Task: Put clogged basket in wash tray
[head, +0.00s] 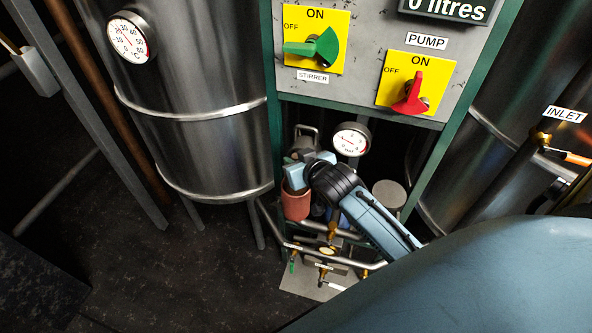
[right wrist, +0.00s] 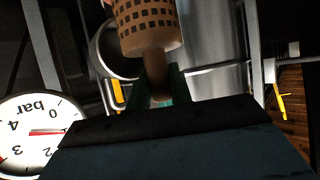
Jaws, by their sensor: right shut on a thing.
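The clogged basket (right wrist: 147,28) shows in the right wrist view as a tan cylinder with rows of dark square holes and a narrow stem. My right gripper (right wrist: 157,98) is shut on that stem. In the head view my right gripper (head: 298,172) is in the frame opening below the control panel. A reddish cylinder (head: 295,204) appears directly under it and seems to be the same basket; its holes are too small to see there. My left gripper is not in view. I cannot make out a wash tray for certain.
A pressure gauge (head: 351,139) sits close right of the gripper. Pipes and small valves (head: 326,252) lie below. The control panel (head: 364,60) with green and red switches is above. A steel tank (head: 190,100) stands left. Dark floor (head: 150,255) is open at lower left.

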